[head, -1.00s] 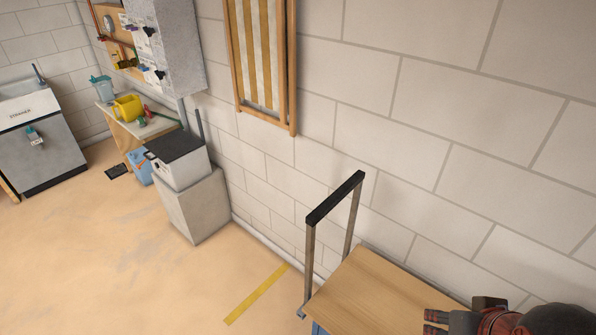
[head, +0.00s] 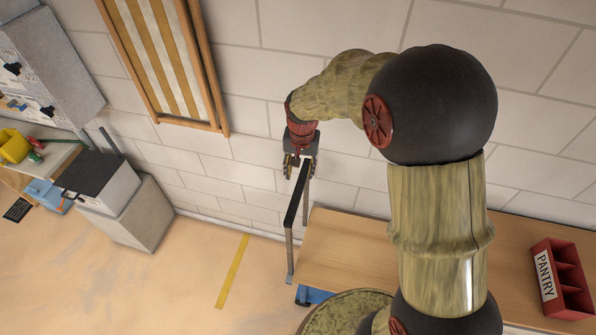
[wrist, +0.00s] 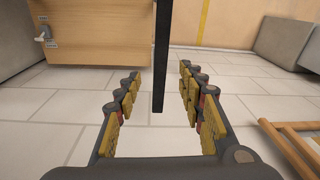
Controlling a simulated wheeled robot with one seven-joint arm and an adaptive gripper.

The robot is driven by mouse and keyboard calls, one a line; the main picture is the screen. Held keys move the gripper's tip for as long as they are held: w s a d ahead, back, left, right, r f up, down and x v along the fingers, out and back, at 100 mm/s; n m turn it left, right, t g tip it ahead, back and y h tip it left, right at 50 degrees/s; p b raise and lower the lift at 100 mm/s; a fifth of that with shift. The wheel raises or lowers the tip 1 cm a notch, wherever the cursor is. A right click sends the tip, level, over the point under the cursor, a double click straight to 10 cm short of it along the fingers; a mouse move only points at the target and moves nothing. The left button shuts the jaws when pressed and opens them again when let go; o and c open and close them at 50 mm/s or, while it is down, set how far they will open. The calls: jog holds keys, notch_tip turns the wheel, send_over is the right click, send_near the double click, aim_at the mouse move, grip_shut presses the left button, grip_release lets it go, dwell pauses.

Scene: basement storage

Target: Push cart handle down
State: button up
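The cart has a wooden top (head: 335,240) and stands along the wall. Its handle (head: 297,196), a black bar on metal uprights, stands up at the cart's left end. My gripper (head: 300,168) hangs at the wall-side end of the black bar. In the wrist view, my gripper (wrist: 160,85) is open, with its yellow-padded fingers apart. The black handle bar (wrist: 161,50) runs into the gap between them, and I see no finger touching it. How deep the bar sits is unclear. The cart's wooden top also shows in the wrist view (wrist: 100,35).
A red PANTRY crate (head: 561,280) sits on the cart's right end. A grey cabinet (head: 150,215) stands left of the cart, and a striped wooden frame (head: 165,60) hangs on the wall. Open floor with a yellow stripe (head: 232,270) lies between cabinet and cart.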

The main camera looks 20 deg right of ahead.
aim_at(298, 189)
jog(key=w+f+p, duration=0.1)
jog(key=p, duration=0.1)
jog(key=w+f+m+g+p, duration=0.1)
jog(key=f, duration=0.1)
jog(key=shift+d+f+p, duration=0.15)
jog(key=shift+f+p, duration=0.05)
jog(key=shift+p, duration=0.15)
notch_tip(298, 189, down, 8)
jog(key=shift+f+p, duration=0.1)
jog(key=shift+p, duration=0.3)
jog(key=shift+c, duration=0.6)
grip_shut()
